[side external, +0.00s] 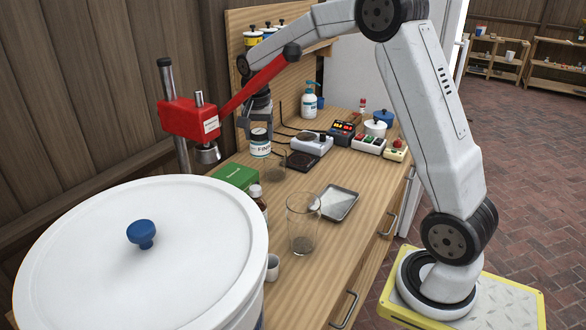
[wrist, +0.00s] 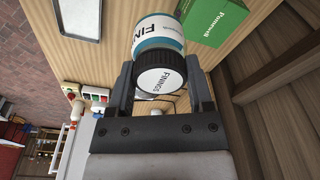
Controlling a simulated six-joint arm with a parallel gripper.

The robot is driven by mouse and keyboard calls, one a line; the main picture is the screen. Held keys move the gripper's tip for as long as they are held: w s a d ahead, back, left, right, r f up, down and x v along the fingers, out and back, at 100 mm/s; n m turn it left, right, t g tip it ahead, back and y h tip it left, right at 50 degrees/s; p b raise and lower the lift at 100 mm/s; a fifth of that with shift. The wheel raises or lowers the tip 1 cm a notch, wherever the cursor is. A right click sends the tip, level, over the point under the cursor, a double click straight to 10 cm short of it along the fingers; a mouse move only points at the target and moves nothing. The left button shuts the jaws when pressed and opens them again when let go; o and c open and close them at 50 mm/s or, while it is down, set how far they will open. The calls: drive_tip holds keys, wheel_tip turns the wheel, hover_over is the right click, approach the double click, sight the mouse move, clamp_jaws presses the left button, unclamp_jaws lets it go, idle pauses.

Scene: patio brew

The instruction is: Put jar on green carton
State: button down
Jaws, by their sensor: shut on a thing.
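The jar is a white and teal "FININGS" jar (side external: 260,148) with a black lid. In the wrist view, the jar (wrist: 157,40) is upright between my fingers, lid toward the camera. My gripper (side external: 258,122) is shut on it near the lid, and the gripper (wrist: 160,82) also shows in the wrist view. I cannot tell the jar's exact height over the counter. The green carton (side external: 236,176) lies on the counter, nearer the side camera than the jar. It also shows in the wrist view (wrist: 212,18), to the right of the jar.
A red lever press (side external: 190,119) stands left of my gripper, its handle passing close to my wrist. A glass beaker (side external: 302,225), a brown bottle (side external: 258,198), a metal tray (side external: 336,202) and a dark scale (side external: 301,160) stand around. A large white lidded vessel (side external: 90,270) fills the foreground.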

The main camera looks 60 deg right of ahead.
drive_tip(key=w+d+f, duration=0.2)
drive_tip(key=w+f, duration=0.5)
drive_tip(key=w, duration=0.1)
drive_tip(key=shift+w+d, duration=0.15)
drive_tip(key=shift+w, duration=0.15)
drive_tip(key=shift+f, duration=0.2)
drive_tip(key=shift+w+f, duration=0.25)
drive_tip(key=shift+f, duration=1.5)
drive_tip(key=shift+f, duration=0.1)
unclamp_jaws()
